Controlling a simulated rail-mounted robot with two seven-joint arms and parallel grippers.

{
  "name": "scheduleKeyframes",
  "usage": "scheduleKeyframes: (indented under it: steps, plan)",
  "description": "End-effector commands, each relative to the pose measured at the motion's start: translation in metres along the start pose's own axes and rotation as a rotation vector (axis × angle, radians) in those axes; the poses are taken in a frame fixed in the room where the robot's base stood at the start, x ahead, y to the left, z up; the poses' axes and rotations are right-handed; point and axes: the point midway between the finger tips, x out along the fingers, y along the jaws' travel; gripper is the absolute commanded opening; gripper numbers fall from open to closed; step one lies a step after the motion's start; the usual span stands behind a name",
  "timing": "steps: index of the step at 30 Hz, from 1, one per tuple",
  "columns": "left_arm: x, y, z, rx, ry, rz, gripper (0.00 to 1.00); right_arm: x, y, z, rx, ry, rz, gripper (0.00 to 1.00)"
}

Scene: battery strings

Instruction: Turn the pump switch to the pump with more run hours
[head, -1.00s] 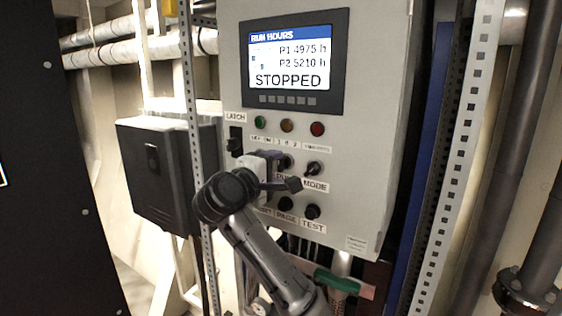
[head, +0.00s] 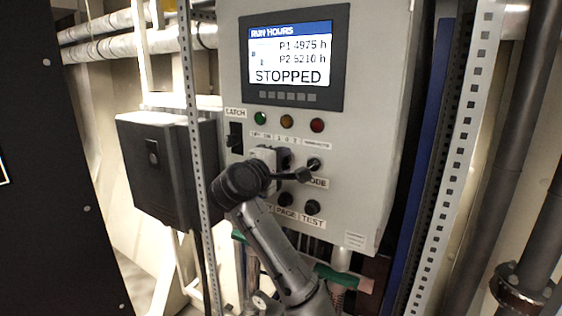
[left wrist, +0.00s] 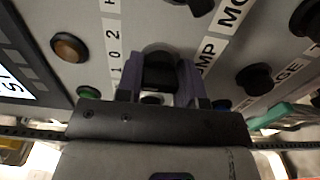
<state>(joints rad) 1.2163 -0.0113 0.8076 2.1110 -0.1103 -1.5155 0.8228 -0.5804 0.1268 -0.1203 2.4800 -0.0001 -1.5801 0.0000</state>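The control panel (head: 370,120) has a screen (head: 290,55) reading RUN HOURS, P1 4975 h, P2 5210 h and STOPPED. My left gripper (head: 282,160) is at the panel face below the lamps and covers the pump switch in the head view. In the left wrist view the purple fingers of this gripper (left wrist: 160,80) stand on both sides of the black pump switch knob (left wrist: 158,70). The knob lies between the labels "1 0 2" and "PUMP". Whether the fingers press on it is unclear, and its pointer direction is hidden. My right gripper is not in view.
Close by are the LATCH switch (head: 235,137), the MODE knob (head: 313,164), the TEST knob (head: 312,207) and green, amber and red lamps (head: 287,121). A dark box (head: 160,170) hangs left of the panel. A perforated upright (head: 196,130) stands between them.

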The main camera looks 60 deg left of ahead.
Motion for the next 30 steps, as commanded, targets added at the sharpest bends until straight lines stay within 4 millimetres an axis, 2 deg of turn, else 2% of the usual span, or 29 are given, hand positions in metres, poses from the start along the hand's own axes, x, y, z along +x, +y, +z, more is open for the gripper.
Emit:
scheduleKeyframes:
  steps: [1, 7, 17, 30]
  plan:
    - [-0.0001, 0.0001, -0.0001, 0.000, 0.000, 0.000, 0.30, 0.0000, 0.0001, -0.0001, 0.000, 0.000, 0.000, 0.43]
    - [-0.0001, 0.0001, -0.0001, 0.000, 0.000, 0.000, 0.11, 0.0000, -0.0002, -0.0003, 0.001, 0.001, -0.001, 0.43]
    - [-0.0002, -0.0003, -0.0008, 0.067, 0.002, 0.000, 0.10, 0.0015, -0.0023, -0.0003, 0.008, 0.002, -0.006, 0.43]
    - [-0.0001, -0.0006, -0.0009, 0.419, 0.002, -0.001, 0.10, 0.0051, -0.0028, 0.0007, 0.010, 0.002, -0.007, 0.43]
